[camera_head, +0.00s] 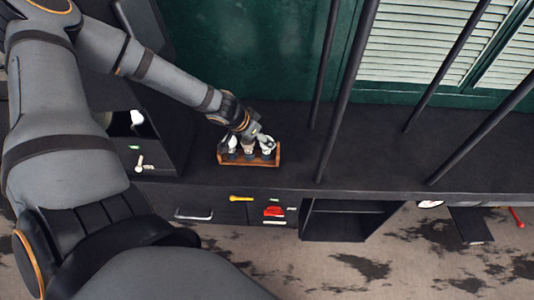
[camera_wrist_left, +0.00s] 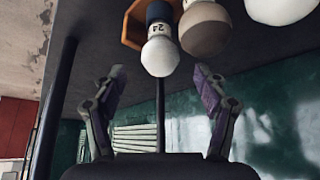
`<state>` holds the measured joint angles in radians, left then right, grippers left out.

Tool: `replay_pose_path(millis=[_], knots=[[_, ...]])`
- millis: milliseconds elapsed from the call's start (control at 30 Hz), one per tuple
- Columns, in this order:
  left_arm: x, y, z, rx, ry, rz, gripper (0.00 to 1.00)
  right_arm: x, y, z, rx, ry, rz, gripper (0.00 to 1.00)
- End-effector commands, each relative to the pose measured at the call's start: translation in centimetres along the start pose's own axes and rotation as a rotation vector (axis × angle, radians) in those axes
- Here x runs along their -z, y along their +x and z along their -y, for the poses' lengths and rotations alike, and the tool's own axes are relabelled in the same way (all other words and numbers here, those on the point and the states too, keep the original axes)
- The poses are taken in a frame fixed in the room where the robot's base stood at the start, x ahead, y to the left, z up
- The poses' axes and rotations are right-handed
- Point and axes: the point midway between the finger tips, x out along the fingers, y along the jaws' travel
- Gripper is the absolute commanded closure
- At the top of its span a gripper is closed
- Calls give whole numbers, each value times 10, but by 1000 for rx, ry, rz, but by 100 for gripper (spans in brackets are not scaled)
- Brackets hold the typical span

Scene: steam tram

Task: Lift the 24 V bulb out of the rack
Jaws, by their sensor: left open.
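The small wooden rack (camera_head: 247,163) stands on the dark shelf with bulbs upright in it. In the left wrist view, which looks upside down, the nearest bulb (camera_wrist_left: 160,57) has a white globe and a dark blue collar with an inverted marking that looks like 24. A grey-brown bulb (camera_wrist_left: 206,30) and another white bulb (camera_wrist_left: 281,7) are beside it. My left gripper (camera_wrist_left: 160,88) is open, its fingers apart on either side of the marked bulb's line and not touching it. In the head view the left gripper (camera_head: 259,137) is at the rack's right end, partly hiding the bulbs.
A dark cabinet (camera_head: 150,90) stands left of the rack. Thin dark posts (camera_head: 345,90) rise from the shelf to its right. Drawers with a yellow handle (camera_head: 241,198) and a red handle (camera_head: 274,211) are below.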

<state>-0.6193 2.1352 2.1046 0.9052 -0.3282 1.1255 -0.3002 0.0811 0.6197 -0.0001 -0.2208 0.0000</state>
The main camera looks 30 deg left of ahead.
Motion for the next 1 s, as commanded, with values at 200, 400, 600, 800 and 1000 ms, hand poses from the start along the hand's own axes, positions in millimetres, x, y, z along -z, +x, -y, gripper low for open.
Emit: replay_pose_path(millis=[200, 400, 600, 800, 1000], knots=[[-4, 11, 0, 2, 3, 2, 28, -1, 11, 1, 0, 0, 0, 79], [-9, 47, 0, 3, 6, 1, 28, -5, 45, 6, 3, 1, 1, 79], [-5, 54, 0, 0, 1, 0, 28, -5, 52, 7, 3, 1, 0, 79], [-4, 52, 0, 0, 0, 0, 32, -4, 50, 7, 3, 1, -1, 79], [-4, 52, 0, 0, 0, 0, 59, -5, 50, 6, 3, 1, -1, 79]])
